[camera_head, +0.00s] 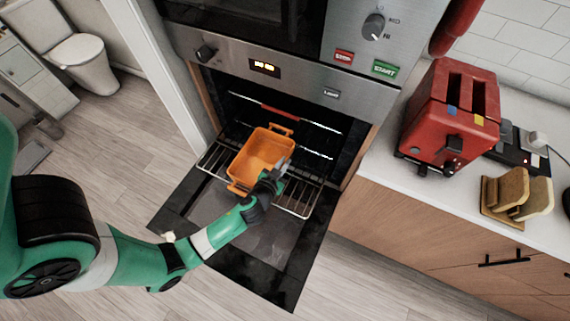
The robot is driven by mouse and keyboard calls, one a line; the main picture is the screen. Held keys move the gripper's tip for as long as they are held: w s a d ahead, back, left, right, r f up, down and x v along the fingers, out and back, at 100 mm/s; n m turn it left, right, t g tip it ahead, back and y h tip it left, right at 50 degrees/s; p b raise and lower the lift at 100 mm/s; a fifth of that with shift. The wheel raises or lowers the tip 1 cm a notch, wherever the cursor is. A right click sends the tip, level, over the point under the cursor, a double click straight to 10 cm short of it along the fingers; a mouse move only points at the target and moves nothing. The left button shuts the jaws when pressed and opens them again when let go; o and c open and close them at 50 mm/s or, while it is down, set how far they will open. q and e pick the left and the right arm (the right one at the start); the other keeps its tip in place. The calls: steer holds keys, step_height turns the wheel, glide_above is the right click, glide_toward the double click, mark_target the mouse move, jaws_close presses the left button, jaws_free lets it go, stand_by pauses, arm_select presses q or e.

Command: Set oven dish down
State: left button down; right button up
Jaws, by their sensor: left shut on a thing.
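The oven dish (262,151) is an orange rectangular dish with a handle at each end. It is at the oven opening, over the pulled-out wire rack (295,199); I cannot tell whether it rests on the rack. My left gripper (270,178) is at the dish's near right side and is shut on it; the arm hides part of that contact. The oven (290,118) is open, with its door (271,251) folded down below the rack. My right gripper is not in view.
A red toaster (452,115) and bread slices in a wooden holder (508,195) are on the white counter (390,190) at right. Oven knobs and a lit display (265,67) are above the opening. Wooden floor (120,170) is clear at left. A toilet (75,55) is far left.

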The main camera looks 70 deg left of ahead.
arm_select(q)
steer(key=shift+w+r, duration=0.1)
steer(key=c, duration=1)
jaws_free()
steer(key=p+v, duration=0.1)
steer(key=v, duration=1.1)
steer(key=shift+a, duration=0.1)
